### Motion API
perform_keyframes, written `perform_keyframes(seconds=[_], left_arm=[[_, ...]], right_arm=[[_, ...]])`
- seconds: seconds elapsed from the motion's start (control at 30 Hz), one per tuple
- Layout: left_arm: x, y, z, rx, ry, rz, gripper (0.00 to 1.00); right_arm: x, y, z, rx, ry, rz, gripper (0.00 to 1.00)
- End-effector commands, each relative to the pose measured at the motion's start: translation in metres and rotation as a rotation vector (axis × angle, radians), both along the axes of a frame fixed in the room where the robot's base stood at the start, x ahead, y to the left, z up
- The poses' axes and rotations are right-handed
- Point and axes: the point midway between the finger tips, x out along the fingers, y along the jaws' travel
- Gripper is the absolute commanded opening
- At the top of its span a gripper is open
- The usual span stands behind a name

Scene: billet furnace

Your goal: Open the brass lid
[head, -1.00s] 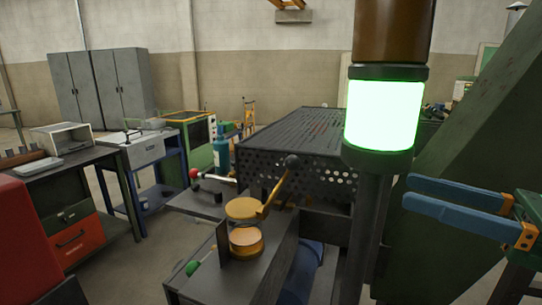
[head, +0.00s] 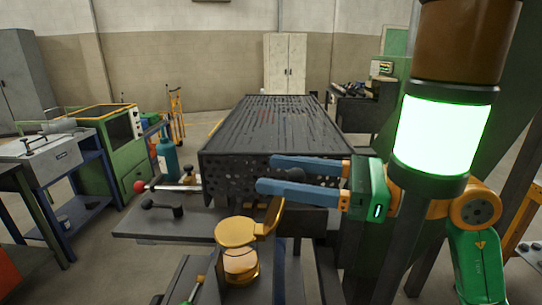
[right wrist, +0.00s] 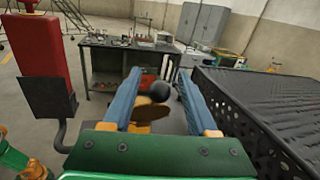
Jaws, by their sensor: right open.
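The brass lid (head: 236,231) is a round disc lying flat above a brass cup (head: 241,265) on a dark housing. A brass lever (head: 270,216) rises from its right side towards a dark ball knob, mostly hidden behind my gripper in the head view. In the right wrist view the knob (right wrist: 160,91) shows between the fingers, with the brass lid (right wrist: 152,112) below it. My right gripper (head: 268,174) is open and empty, its blue fingers pointing left at the knob's height. I cannot tell whether it touches the knob. My left gripper is not in view.
A lit green signal lamp (head: 441,135) stands close on the right. A perforated dark table (head: 275,120) lies behind the lid. A red-knobbed bar (head: 139,186) and a teal bottle (head: 167,160) are on the left. The floor at left is partly clear.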

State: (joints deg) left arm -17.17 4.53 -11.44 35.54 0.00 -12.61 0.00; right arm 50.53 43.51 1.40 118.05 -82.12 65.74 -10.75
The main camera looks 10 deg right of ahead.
Motion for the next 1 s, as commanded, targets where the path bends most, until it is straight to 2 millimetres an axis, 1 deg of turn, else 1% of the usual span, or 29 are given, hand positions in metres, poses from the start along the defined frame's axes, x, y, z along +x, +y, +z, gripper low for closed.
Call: perform_keyframes(seconds=[0.03,0.1,0.33,0.37,0.4,0.47,0.5,0.57,1.0], left_arm=[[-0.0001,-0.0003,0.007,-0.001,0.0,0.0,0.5],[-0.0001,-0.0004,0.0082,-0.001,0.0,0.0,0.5],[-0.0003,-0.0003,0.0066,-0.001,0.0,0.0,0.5],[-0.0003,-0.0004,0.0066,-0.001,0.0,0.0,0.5],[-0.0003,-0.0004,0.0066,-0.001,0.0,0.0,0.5],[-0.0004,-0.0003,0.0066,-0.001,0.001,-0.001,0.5],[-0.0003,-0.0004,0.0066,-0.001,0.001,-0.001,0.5],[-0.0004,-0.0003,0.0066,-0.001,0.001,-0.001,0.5],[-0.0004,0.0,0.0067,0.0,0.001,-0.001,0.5]], right_arm=[[0.0028,0.0057,0.0036,0.0,0.001,0.003,0.59],[0.0057,0.0102,0.0021,0.001,0.0,0.001,0.59],[0.007,0.012,-0.0008,0.0,0.0,0.0,0.59],[0.007,0.0119,-0.0008,0.0,0.0,0.0,0.53],[0.007,0.0119,-0.0007,0.0,0.0,0.0,0.43],[0.0069,0.0118,-0.0007,0.0,0.0,0.0,0.26],[0.007,0.0118,-0.0007,0.0,0.0,0.0,0.16],[0.0069,0.0117,-0.0007,0.0,0.0,0.0,0.0],[0.0069,0.0116,-0.0003,0.001,-0.001,-0.001,0.0]])
